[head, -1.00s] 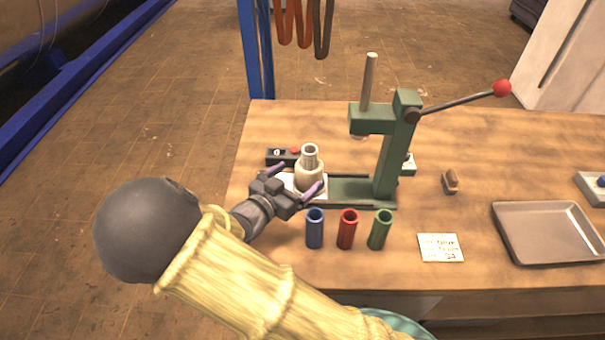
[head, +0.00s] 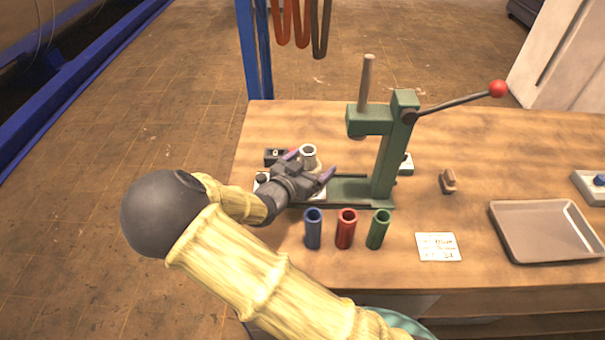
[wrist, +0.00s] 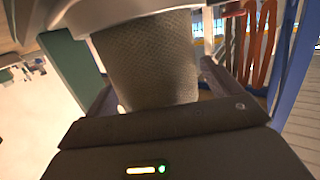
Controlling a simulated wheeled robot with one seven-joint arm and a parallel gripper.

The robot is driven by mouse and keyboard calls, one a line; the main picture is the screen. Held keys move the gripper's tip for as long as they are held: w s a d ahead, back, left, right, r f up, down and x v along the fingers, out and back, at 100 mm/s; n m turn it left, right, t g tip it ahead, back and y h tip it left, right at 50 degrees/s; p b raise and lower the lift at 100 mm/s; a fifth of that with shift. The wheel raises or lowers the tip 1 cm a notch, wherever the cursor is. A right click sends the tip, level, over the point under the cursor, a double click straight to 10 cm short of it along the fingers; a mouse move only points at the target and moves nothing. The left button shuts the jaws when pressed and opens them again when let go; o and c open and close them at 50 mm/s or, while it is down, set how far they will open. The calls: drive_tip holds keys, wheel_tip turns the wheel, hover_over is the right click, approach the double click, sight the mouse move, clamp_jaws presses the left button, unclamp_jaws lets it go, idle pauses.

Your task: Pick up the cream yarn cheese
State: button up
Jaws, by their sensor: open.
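The cream yarn cheese (head: 309,153) stands upright at the left end of the green press's base, and my gripper hides its lower part in the head view. In the wrist view the yarn body (wrist: 150,62) fills the space between my fingers, with a pale rim near the top edge. My gripper (head: 309,166) is open, with one purple finger on each side of the cheese. I cannot tell whether either finger touches it.
The green press (head: 386,150) with its red-knobbed lever stands just right of the cheese. Blue (head: 313,229), red (head: 346,229) and green (head: 378,230) tubes stand in front. A note card (head: 437,247) and a grey tray (head: 497,230) lie farther right. A dark box (head: 273,157) sits behind.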

drive_tip(key=shift+w, duration=0.25)
drive_tip(key=shift+s+a, duration=0.1)
drive_tip(key=shift+a, duration=0.05)
drive_tip(key=shift+s, duration=0.1)
drive_tip(key=shift+d, duration=0.35)
drive_tip(key=c, duration=1.2)
drive_tip(key=shift+o, duration=0.2)
drive_tip(key=shift+a+r, duration=0.1)
